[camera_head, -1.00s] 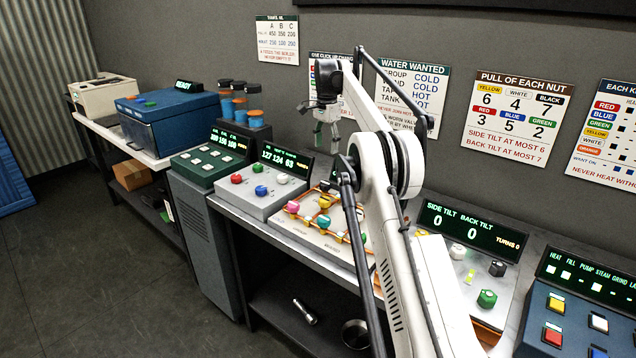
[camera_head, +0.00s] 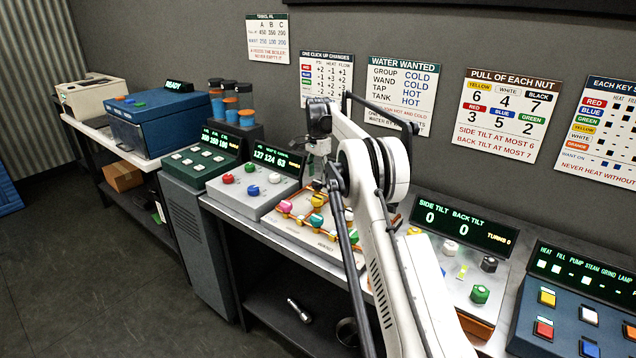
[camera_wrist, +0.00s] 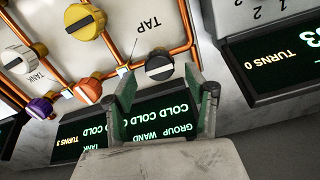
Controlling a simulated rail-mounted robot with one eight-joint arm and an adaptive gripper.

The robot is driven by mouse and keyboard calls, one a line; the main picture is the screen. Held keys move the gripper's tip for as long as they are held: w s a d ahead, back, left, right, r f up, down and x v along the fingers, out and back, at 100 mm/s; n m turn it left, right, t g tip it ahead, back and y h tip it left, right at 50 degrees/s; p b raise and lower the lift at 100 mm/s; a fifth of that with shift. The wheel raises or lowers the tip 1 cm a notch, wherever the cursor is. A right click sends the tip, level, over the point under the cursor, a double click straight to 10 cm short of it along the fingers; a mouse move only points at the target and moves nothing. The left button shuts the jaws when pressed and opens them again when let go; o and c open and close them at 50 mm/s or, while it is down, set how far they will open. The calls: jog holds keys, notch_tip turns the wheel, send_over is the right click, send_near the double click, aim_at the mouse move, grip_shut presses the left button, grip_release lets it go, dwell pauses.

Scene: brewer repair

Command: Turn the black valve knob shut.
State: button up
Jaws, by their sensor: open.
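The black valve knob (camera_wrist: 159,66) has a pale stripe across its top. In the wrist view it sits on the white panel beside the word TAP, at the end of a copper pipe. My gripper (camera_wrist: 165,86) is open and empty. Its two green-grey fingers point at the panel, and the knob appears between them, just beyond the tips and closer to the left finger. I cannot tell any contact. In the head view my gripper (camera_head: 317,168) hangs over the back of the piped valve panel (camera_head: 297,228), partly hidden by my arm.
Other knobs share the panel: yellow (camera_wrist: 85,21), white (camera_wrist: 17,58), orange (camera_wrist: 88,89) and purple (camera_wrist: 40,107). A display with green text (camera_wrist: 165,115) stands behind the fingers. A tilt panel (camera_head: 462,277) and a button console (camera_head: 578,310) lie to the right.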

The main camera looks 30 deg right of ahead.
aim_at(318, 181)
jog(key=shift+f, duration=1.6)
jog(key=c, duration=1.1)
jog(key=shift+c, duration=0.2)
